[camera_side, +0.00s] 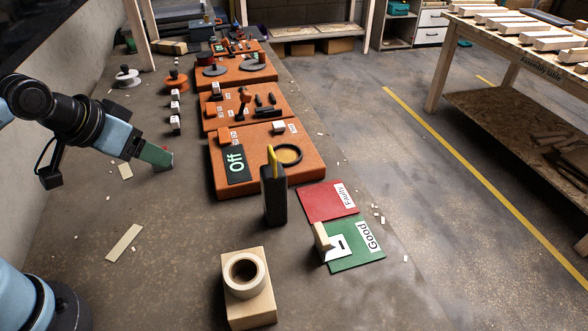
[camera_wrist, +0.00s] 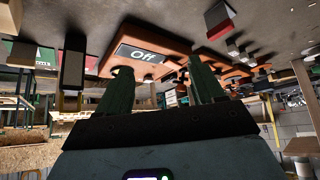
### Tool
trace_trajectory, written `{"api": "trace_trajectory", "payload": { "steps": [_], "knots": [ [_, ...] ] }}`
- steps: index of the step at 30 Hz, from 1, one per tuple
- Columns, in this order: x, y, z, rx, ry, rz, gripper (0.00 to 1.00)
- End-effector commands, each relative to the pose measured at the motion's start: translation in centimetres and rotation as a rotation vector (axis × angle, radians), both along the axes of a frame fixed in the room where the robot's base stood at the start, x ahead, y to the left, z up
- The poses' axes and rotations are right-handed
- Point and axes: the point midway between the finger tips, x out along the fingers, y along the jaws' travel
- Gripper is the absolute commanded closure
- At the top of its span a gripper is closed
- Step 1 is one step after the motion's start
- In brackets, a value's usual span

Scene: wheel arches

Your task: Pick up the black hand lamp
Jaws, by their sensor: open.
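I cannot tell for certain which thing is the black hand lamp. A tall black block with a yellow upper part (camera_side: 274,198) stands upright at the near edge of the closest orange board; it seems to show as a dark block in the wrist view (camera_wrist: 73,62). Small black pieces (camera_side: 264,113) lie on the second orange board, too small to identify. My gripper (camera_side: 162,158) is left of the closest board, apart from these things. In the wrist view its two green fingers (camera_wrist: 158,65) are spread, with nothing between them.
The closest orange board (camera_side: 225,182) bears an Off sign (camera_side: 236,162) and a black ring (camera_side: 289,154). Red Faulty (camera_side: 325,203) and green Good (camera_side: 362,257) mats lie right. A wooden block with a round cup (camera_side: 247,303) stands in front. Small white-topped blocks (camera_side: 175,123) stand beyond my gripper.

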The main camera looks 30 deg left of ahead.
Motion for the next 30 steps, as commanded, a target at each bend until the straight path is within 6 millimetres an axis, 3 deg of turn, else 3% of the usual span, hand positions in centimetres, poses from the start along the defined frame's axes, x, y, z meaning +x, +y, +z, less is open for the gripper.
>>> {"api": "trace_trajectory", "payload": {
  "steps": [9, 13, 19, 24, 30],
  "knots": [
    [0.0, 0.0, 0.0, -0.001, 0.0, -0.002, 0.23],
    [0.5, -1.0, -0.4, -0.023, -0.006, -0.059, 0.23],
    [2.2, -5.6, -1.5, -0.121, -0.091, -0.335, 0.23],
    [3.3, -9.4, -1.2, -0.191, -0.265, -0.578, 0.23],
    [3.7, -11.8, 0.0, -0.22, -0.457, -0.732, 0.23]
  ]
}}
